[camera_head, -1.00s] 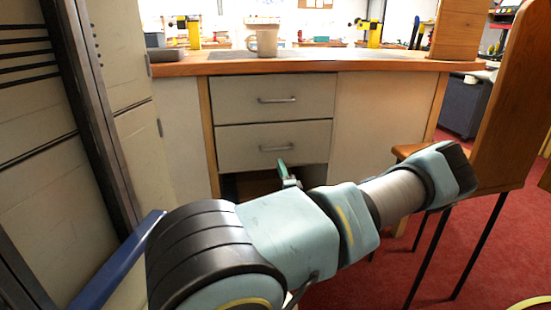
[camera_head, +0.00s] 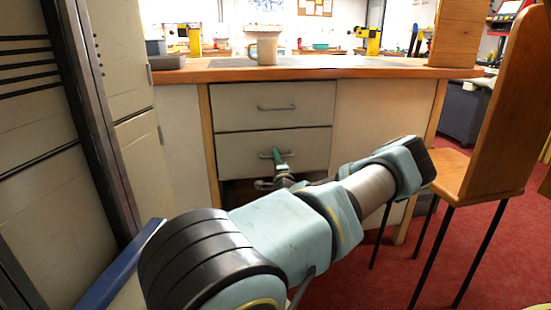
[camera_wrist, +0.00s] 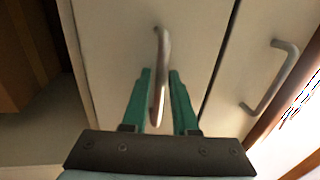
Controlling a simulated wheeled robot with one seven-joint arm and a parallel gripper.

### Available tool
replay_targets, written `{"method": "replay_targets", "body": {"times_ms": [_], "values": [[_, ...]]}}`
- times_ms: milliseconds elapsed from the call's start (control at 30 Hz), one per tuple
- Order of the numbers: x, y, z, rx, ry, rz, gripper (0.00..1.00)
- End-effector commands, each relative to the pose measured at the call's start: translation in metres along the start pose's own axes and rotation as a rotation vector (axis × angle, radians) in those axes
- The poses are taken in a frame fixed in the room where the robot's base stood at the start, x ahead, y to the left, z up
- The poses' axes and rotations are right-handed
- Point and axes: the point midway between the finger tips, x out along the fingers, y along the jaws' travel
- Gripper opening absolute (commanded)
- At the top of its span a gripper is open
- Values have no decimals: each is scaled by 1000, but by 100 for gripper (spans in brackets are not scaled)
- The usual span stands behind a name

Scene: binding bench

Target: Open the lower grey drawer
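The lower grey drawer (camera_head: 235,158) is in the bench front, below the upper grey drawer (camera_head: 235,98), and looks shut. Its bar handle (camera_head: 268,156) is partly hidden by my gripper (camera_head: 278,158) in the head view. In the wrist view, my gripper (camera_wrist: 160,75) has its two green fingers on either side of the lower handle (camera_wrist: 161,60). The fingers are apart, with narrow gaps visible beside the bar, so it is around the handle but not clamped. The upper drawer's handle (camera_wrist: 275,80) is to the right in the wrist view.
A mug (camera_head: 264,48) and a dark tray (camera_head: 167,62) stand on the wooden benchtop (camera_head: 350,66). A wooden chair (camera_head: 480,165) is on the right, close to my arm. A pale cabinet (camera_head: 50,150) stands on the left. An open dark space lies below the lower drawer.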

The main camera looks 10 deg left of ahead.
Motion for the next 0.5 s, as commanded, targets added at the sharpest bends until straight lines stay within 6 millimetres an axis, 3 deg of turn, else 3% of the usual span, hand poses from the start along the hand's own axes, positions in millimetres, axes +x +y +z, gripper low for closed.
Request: {"method": "replay_targets", "body": {"times_ms": [133,367,500], "values": [[0,0,0,0,0,0,27],[0,0,0,0,0,0,1],[0,0,0,-1,0,0,0]]}}
